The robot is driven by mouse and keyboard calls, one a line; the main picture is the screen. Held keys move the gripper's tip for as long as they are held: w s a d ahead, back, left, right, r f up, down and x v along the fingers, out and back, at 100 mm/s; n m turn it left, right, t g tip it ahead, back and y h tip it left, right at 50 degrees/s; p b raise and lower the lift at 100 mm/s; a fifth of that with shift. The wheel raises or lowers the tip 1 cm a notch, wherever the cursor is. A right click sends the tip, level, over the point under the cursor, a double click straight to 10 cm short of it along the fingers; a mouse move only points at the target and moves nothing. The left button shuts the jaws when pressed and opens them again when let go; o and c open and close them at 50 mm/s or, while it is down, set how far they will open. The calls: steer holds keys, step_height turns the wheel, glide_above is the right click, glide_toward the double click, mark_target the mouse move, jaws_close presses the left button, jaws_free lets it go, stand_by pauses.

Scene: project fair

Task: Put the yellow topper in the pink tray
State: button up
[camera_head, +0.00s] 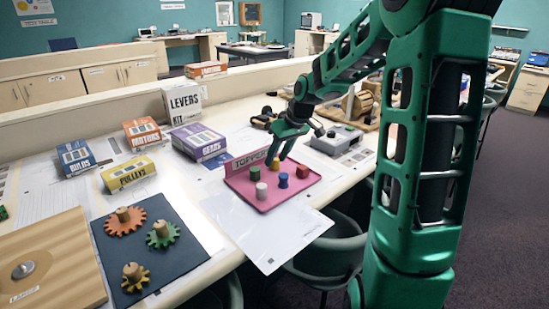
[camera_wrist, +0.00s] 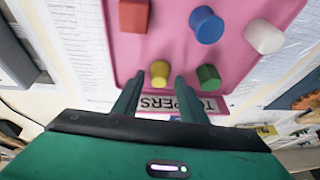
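The pink tray (camera_head: 306,184) lies on the table with a "TOPPERS" label along its back edge; its bare pink floor also shows in the wrist view (camera_wrist: 168,28). The yellow topper (camera_wrist: 160,72) is in the tray near the labelled edge, partly covered by my gripper in the head view (camera_head: 276,162). My gripper (camera_wrist: 158,80) is open, its two fingers apart on either side of the yellow topper, with visible gaps. In the head view my gripper (camera_head: 277,157) points down over the back of the tray. I cannot tell its exact height above the tray floor.
Green (camera_wrist: 208,77), blue (camera_wrist: 206,25), white (camera_wrist: 264,38) and red (camera_wrist: 134,15) toppers stand in the tray. A grey device (camera_head: 336,140) sits right of it, and a purple Gears box (camera_head: 199,142) behind left. A clear sheet (camera_head: 268,240) lies in front.

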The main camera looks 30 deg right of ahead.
steer(key=shift+r, duration=0.1)
steer(key=v, duration=1.2)
steer(key=s+f+m+g, duration=0.1)
steer(key=s+f+m, duration=0.1)
steer(key=s, duration=0.9)
steer(key=s+a+f+m+g+h, duration=0.1)
steer(key=s+f+m, duration=0.2)
steer(key=s, duration=0.7)
steer(key=s+a+f+m+g, duration=0.1)
steer(key=s+f+m+g, duration=0.1)
steer(key=s, duration=0.9)
step_height(320, 180, down, 3)
steer(key=shift+s+r+m+h, duration=0.2)
steer(key=shift+s+m+h, duration=0.15)
steer(key=shift+m, duration=0.35)
steer(key=shift+w+a, duration=0.1)
